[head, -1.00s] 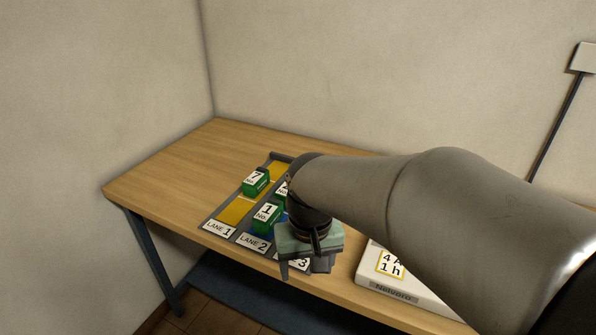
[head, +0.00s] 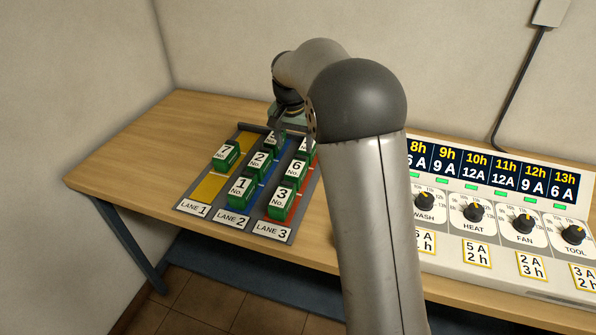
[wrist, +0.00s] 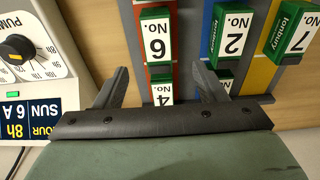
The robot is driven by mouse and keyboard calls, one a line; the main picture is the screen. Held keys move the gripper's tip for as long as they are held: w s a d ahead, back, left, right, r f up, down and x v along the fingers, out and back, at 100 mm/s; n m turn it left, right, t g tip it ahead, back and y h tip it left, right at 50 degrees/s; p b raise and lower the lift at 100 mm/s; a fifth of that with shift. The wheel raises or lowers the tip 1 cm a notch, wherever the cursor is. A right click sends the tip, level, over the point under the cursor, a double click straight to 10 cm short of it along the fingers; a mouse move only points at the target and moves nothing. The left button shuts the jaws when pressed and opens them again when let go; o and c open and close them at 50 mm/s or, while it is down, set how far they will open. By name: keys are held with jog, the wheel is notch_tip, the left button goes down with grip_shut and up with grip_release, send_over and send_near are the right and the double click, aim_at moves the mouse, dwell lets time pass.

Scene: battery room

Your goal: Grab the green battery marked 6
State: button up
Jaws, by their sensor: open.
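The green battery marked 6 (head: 293,170) stands in the red lane 3, behind the battery marked 3 (head: 282,201). In the wrist view, battery 6 (wrist: 157,38) shows its white label upside down, ahead of my fingertips. My gripper (wrist: 160,80) is open, with nothing held. In the head view my gripper (head: 284,126) is above the back end of the lanes, partly hidden by my arm.
Battery 2 (head: 259,164) and battery 1 (head: 240,190) stand in the blue lane 2, with another battery behind. Battery 7 (head: 225,155) stands in the yellow lane 1. A control panel with knobs (head: 470,212) is right of the rack. The table's left side is clear.

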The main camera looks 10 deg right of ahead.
aim_at(297, 166)
jog(key=f, duration=0.3)
jog(key=f+p, duration=0.1)
jog(key=f, duration=0.2)
jog(key=w+d+f, duration=0.1)
jog(key=f, duration=0.3)
jog(key=shift+p, duration=0.3)
jog(key=c, duration=1.3)
jog(key=shift+r, duration=0.1)
grip_shut()
